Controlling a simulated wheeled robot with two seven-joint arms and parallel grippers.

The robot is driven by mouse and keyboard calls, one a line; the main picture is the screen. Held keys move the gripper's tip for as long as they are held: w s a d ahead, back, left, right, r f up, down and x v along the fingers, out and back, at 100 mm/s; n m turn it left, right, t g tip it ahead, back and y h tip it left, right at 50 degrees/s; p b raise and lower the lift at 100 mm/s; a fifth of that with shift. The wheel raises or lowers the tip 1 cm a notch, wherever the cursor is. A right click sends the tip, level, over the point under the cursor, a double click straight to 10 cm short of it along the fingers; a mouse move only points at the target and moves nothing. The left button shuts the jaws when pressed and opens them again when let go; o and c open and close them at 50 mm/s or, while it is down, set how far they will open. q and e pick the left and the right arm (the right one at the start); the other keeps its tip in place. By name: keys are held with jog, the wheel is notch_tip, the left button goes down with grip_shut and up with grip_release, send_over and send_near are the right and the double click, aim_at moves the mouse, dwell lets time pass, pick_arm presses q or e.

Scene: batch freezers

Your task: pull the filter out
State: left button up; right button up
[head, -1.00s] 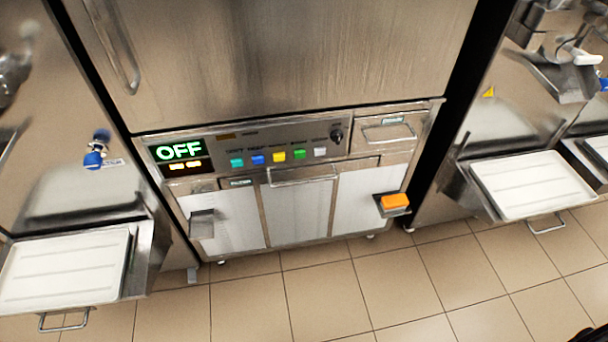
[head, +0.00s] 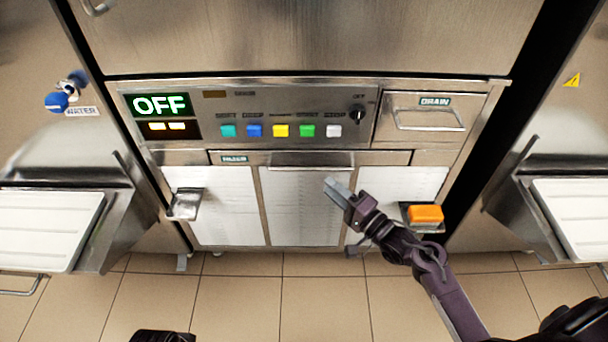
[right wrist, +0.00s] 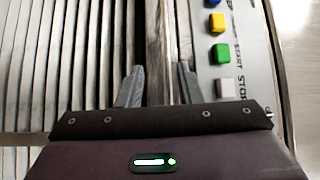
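The filter drawer is a narrow steel front (head: 385,158) below the control panel, with a small green label at its left end. It looks closed. Its bar handle (head: 312,167) runs along its middle. My right gripper (head: 334,187) is just below and in front of the handle's right part, in front of the white louvred panel. In the right wrist view its two fingers (right wrist: 158,82) stand apart with nothing between them, in front of a steel strip beside the buttons. I cannot tell whether they touch anything.
A panel with an OFF display (head: 160,105) and coloured buttons (head: 281,131) sits above. A drain drawer (head: 425,118) is at right. An orange block (head: 425,214) sits on a bracket low right. White trays (head: 45,228) jut out at both sides. The tiled floor ahead is clear.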

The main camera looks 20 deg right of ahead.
aim_at(310, 168)
jog(key=x, duration=0.5)
jog(key=r+b+x, duration=0.1)
jog(key=x, duration=0.2)
jog(key=shift+a, duration=0.15)
grip_shut()
